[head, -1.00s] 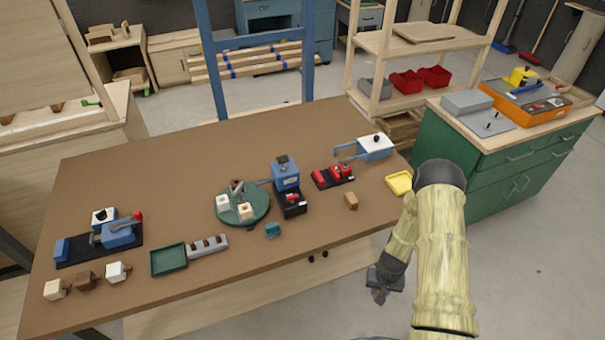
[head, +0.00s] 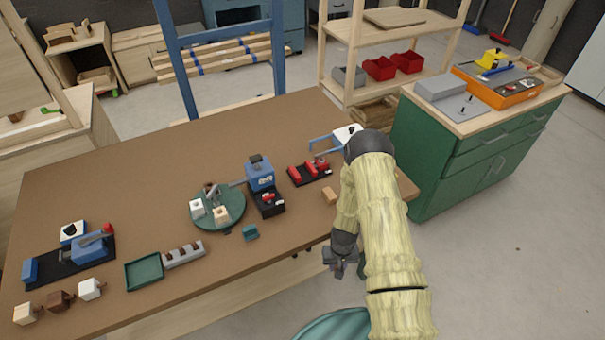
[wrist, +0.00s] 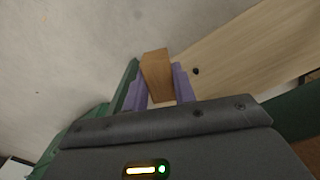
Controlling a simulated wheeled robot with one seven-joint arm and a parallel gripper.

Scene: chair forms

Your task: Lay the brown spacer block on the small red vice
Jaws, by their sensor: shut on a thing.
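A brown block (wrist: 157,72) sits between the purple fingertips of my gripper (wrist: 158,85) in the wrist view, with floor and a pale wooden shelf behind it. My gripper is shut on it. In the head view my gripper (head: 343,262) hangs off the table's front edge, low and to the right, and the block in it can hardly be made out. The small red vice (head: 308,171), on a black base, stands at the table's right part, beyond my gripper. Its top looks clear. A similar tan-brown block (head: 330,195) lies on the table between the vice and the front edge.
A blue-and-white device (head: 346,134) stands behind the vice, partly hidden by my arm. A blue machine (head: 261,175) is left of the vice, a green turntable (head: 217,212) farther left. A green cabinet (head: 450,150) stands right of the table (head: 130,190).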

